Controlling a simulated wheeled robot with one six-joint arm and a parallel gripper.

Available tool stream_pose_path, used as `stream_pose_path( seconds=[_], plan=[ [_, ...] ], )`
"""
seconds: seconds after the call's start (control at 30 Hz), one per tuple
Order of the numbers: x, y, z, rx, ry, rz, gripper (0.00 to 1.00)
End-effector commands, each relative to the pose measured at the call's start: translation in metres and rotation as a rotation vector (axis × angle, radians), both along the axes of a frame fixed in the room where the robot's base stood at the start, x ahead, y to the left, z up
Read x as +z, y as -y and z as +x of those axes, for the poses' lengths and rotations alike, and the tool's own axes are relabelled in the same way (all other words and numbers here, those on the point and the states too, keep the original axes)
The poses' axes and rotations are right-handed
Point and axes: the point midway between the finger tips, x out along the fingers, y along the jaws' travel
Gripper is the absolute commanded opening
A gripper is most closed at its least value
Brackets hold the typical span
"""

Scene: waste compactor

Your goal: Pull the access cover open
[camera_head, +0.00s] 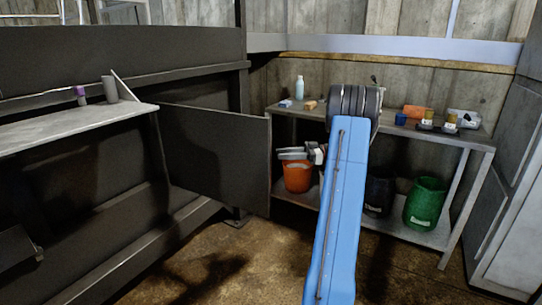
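The access cover (222,156) is a flat dark grey panel at centre left. It stands out at an angle from the dark compactor (110,165), with its right edge free in front of the shelf unit. My gripper (314,154) shows only in part, left of my blue arm, as a small white and dark shape. It is to the right of the cover's free edge, with a visible gap in the picture. My arm hides the rest of it, and its fingers cannot be made out.
A metal shelf unit (461,142) stands behind my arm, with bottles and small items on top. An orange bucket (298,177), a dark bucket (378,196) and a green bucket (425,204) stand on its lower shelf. A grey cabinet (515,190) is at right. Brown floor is open in front.

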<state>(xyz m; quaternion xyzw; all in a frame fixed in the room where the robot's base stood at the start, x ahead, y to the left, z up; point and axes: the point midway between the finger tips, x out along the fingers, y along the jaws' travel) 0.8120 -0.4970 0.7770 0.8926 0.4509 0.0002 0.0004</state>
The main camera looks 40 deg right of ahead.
Motion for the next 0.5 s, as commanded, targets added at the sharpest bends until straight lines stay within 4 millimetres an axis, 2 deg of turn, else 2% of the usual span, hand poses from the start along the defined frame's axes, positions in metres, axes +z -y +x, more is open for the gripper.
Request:
stream_pose_path(
  seconds=[0.2,0.5],
  plan=[
    [0.0,0.026,-0.019,-0.001,0.001,0.0,0.31],
    [0.0,0.036,-0.026,0.0,0.001,-0.001,0.31]
  ],
)
